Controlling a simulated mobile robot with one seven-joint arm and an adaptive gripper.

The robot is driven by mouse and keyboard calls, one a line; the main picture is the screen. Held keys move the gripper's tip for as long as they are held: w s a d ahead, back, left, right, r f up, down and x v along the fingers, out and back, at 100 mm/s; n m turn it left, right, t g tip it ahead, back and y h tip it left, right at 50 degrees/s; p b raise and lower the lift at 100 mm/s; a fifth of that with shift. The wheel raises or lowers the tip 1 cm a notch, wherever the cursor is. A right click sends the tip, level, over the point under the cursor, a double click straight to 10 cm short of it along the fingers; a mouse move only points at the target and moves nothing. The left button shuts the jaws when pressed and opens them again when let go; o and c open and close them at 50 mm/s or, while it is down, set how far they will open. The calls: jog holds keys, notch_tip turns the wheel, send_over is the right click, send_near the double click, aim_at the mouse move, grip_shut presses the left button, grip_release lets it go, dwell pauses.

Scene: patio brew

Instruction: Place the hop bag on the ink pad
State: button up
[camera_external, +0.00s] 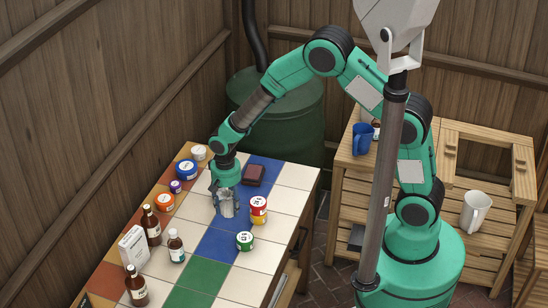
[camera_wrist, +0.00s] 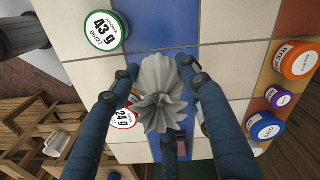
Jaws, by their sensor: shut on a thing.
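The hop bag (camera_external: 228,208) is a pale grey, gathered bag over the table's tiles. My gripper (camera_external: 225,196) is above it with its fingers around it, shut on it. In the wrist view the bag's pleated top (camera_wrist: 160,88) sits between my dark blue fingers. I cannot tell whether its bottom touches the table. A dark red pad in a dark case, which looks like the ink pad (camera_external: 254,174), lies on a blue tile behind and right of the bag in the external view.
A red-and-yellow tin stack (camera_external: 259,210) and a green-lidded tin (camera_external: 245,241) stand right of the bag. An orange-lidded tin (camera_external: 163,203), a purple one (camera_external: 176,186), a blue one (camera_external: 187,170) and several brown bottles line the left side. Bare white tiles lie right of the pad.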

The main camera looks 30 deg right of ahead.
aim_at(227, 194)
notch_tip(227, 194, up, 6)
jog(key=shift+f, duration=0.2)
jog(key=w+d+n+p, duration=0.1)
jog(key=w+d, duration=0.3)
jog(key=d, duration=0.8)
jog(key=w+d+n, duration=0.1)
jog(key=w+d, duration=0.2)
jog(key=d, duration=1)
jog(key=shift+a+f, duration=0.2)
jog(key=shift+f, duration=1.15)
jog(key=shift+a+f, duration=0.2)
jog(key=shift+f, duration=1.1)
jog(key=shift+w, duration=0.1)
jog(key=w+a, duration=0.1)
jog(key=w, duration=0.4)
jog(key=w+a+f+b, duration=0.1)
jog(key=w+a, duration=0.1)
jog(key=w, duration=0.3)
jog(key=w+a+b, duration=0.1)
jog(key=w, duration=0.4)
jog(key=shift+w+a+f, duration=0.15)
jog(key=shift+a+f, duration=0.05)
jog(key=shift+f, duration=0.05)
jog(key=shift+f+b, duration=0.5)
jog(key=shift+f, duration=1.25)
jog(key=shift+f, duration=0.1)
